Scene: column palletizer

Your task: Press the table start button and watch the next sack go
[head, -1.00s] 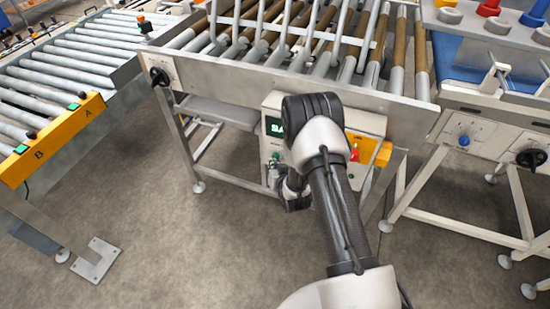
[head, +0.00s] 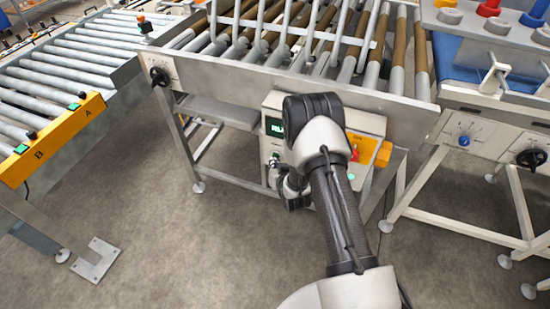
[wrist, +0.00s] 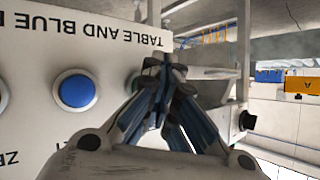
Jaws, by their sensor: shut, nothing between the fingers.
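The control box (head: 268,148) hangs under the front of the roller table (head: 290,85). Its green-lit display (head: 275,127) reads "RU", with the rest hidden behind my arm. In the wrist view its white panel (wrist: 105,62) carries upside-down lettering "TABLE AND BLUE B", and a round blue button (wrist: 75,90) stands clear of my fingers. My gripper (wrist: 163,62) is shut and empty, its tips at the panel's edge in that view. A partly hidden green button (wrist: 133,84) sits just beside the fingers; I cannot tell whether they touch it. No sack is visible.
A yellow panel (head: 65,135) with buttons marked A and B stands at the left, by another roller conveyor (head: 85,45). A machine with a blue belt (head: 465,65) is at the right. Open floor (head: 190,255) lies in front.

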